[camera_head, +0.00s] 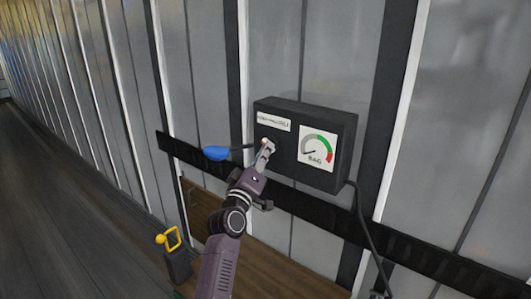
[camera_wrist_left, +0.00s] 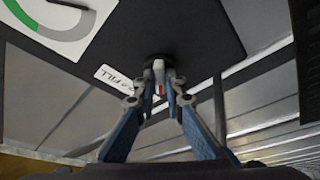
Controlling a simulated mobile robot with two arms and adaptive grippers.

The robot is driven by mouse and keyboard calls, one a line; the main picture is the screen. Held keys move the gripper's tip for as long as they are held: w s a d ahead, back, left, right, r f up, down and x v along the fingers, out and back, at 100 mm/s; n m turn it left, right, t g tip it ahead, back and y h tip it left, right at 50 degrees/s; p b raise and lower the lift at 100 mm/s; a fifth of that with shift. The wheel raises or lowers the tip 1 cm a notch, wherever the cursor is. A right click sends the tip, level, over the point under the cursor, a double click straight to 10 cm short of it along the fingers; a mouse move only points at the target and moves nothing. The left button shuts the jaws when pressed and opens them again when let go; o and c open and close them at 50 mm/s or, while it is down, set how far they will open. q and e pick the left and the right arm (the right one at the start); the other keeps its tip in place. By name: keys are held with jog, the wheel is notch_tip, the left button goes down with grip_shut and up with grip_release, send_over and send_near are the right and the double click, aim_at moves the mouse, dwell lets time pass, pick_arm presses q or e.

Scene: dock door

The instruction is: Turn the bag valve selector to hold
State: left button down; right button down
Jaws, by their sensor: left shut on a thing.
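A black control box (camera_head: 344,140) is mounted on the wall, with a white gauge (camera_head: 317,149) marked BAG on its front right. The gauge's needle points to the lower left. A white label (camera_head: 273,121) is at the box's upper left; its words are too small to read. My left gripper (camera_head: 265,147) is at the box's left part, shut on the selector. In the left wrist view the fingers close on the small pale selector (camera_wrist_left: 158,68), on a round dark base. A label (camera_wrist_left: 118,78) reading FILL is beside it. The fingers partly hide the selector, so its exact setting is unclear.
A blue rounded piece (camera_head: 216,153) on a dark stem sticks out left of the box. A black cable (camera_head: 362,220) hangs from its right side. A dark rail (camera_head: 420,254) crosses the wall below. A yellow handle (camera_head: 173,238) on a dark holder is lower left.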

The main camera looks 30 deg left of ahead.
pick_arm(q)
jog(key=shift+a+f+m+t+h+b, duration=0.15)
jog(key=shift+m+t+h+b, duration=0.2)
jog(key=shift+m+h+b, duration=1.35)
jog(key=shift+a+f+m+t+h+b, duration=0.1)
jog(key=shift+m+t+h+b, duration=0.3)
jog(key=shift+m+b, duration=2.6)
jog(key=shift+a+f+m+t+h+b, duration=0.15)
jog(key=shift+m+t+h+b, duration=0.2)
jog(key=shift+m+h+b, duration=1.3)
jog(key=shift+r+m+y+b, duration=0.1)
jog(key=shift+m+y+b, duration=0.5)
jog(key=shift+b, duration=0.25)
jog(key=c, duration=2)
grip_release()
jog(key=v, duration=1.2)
